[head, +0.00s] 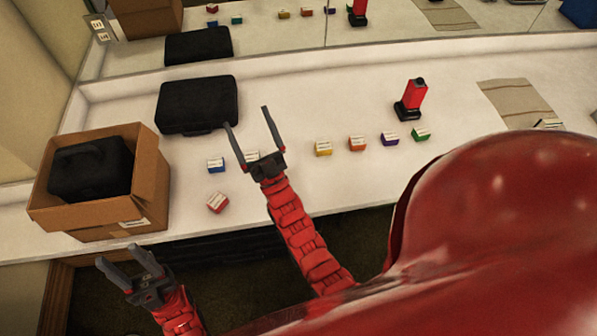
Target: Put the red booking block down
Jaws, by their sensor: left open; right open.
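The red booking block (217,203) has a pale top and lies slightly turned on the white counter (290,185), near its front edge. It rests apart from both grippers. My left gripper (118,254) is open and empty, low at the left in front of the cardboard box. My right gripper (247,117) is open, over the counter, up and to the right of the red block. A pale-topped block (252,155) shows between its fingers, partly hidden by the gripper. I cannot tell whether they touch.
A blue block (216,165) sits just behind the red one. Yellow (323,148), orange (357,143), purple (390,139) and green (421,134) blocks line up rightward. A cardboard box (155,185), black case (197,104), red device (413,95) and cloth (515,102) also stand or lie there.

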